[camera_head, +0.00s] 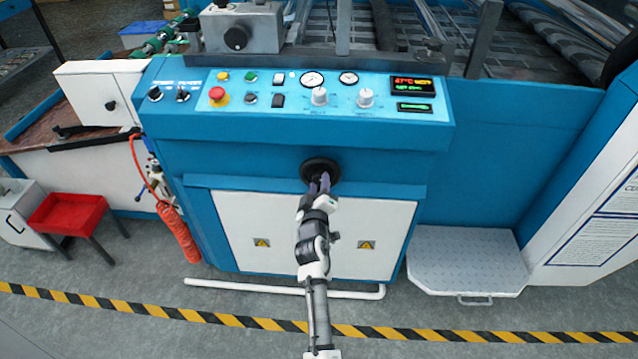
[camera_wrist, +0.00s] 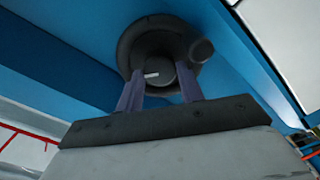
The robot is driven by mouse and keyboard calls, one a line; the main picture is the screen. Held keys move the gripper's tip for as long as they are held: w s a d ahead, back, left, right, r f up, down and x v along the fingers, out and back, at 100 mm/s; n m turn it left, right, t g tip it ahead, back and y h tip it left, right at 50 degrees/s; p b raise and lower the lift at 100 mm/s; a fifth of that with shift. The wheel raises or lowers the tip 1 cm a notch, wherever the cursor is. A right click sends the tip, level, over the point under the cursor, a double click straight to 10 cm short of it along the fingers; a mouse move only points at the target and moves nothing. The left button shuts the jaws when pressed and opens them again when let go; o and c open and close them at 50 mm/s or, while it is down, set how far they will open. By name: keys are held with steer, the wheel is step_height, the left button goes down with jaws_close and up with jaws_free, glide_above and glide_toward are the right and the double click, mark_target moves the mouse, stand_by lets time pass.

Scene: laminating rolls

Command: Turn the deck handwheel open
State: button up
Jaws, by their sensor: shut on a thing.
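The deck handwheel (camera_head: 320,165) is a round black wheel on the front of the blue machine, below the control panel. In the wrist view the handwheel (camera_wrist: 146,38) shows as a dark rim with a hub, a pale mark on the hub and a round knob (camera_wrist: 202,51) at its right. My gripper (camera_head: 320,184) reaches up to the wheel from below. In the wrist view my gripper's two purple-grey fingers (camera_wrist: 160,82) lie on either side of the hub and are shut on it. The exact contact at the fingertips is partly hidden.
The control panel (camera_head: 318,97) with knobs, gauges and a red stop button (camera_head: 218,95) lies above the wheel. White cabinet doors (camera_head: 245,225) are below it. A metal step (camera_head: 466,258) stands at right, a red tray (camera_head: 68,212) at left. A white floor pipe (camera_head: 250,287) runs in front.

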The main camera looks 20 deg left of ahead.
steer(key=n+p, duration=0.2)
steer(key=n, duration=0.4)
steer(key=shift+r, duration=0.15)
steer(key=shift+n, duration=0.4)
steer(key=o, duration=1)
steer(key=shift+s+f, duration=0.15)
steer(key=shift+f, duration=0.05)
